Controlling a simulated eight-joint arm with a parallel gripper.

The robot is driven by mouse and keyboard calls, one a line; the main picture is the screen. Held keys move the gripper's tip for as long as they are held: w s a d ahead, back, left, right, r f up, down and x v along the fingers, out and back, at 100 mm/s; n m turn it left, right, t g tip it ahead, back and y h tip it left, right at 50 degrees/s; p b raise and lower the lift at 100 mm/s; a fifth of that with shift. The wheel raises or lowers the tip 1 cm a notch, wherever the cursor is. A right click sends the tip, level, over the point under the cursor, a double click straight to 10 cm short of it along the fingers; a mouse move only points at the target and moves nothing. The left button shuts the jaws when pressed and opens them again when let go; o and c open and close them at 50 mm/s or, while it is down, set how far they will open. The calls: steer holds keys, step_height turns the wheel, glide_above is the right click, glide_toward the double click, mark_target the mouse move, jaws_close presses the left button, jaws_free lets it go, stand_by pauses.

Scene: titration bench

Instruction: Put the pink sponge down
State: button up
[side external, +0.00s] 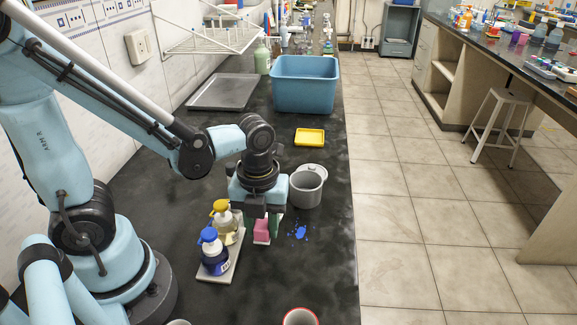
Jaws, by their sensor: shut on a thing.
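The pink sponge (262,229) is in the side external view, upright between the fingers of my gripper (261,222). My gripper points straight down and is shut on the sponge. The sponge's lower end is at or just above the dark bench top (320,258); I cannot tell whether it touches. The upper part of the sponge is hidden by the fingers.
A blue spill (299,232) lies right of the sponge. A grey pot (306,188) stands behind it. A yellow dish (310,136), a blue basin (305,84) and a grey tray (222,92) are farther back. A red-rimmed cup (300,317) is at the front. The bench's right edge is near.

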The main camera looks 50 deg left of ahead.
steer(key=shift+f, duration=1.25)
steer(key=o, duration=0.9)
steer(key=shift+f, duration=0.1)
steer(key=shift+o, duration=0.2)
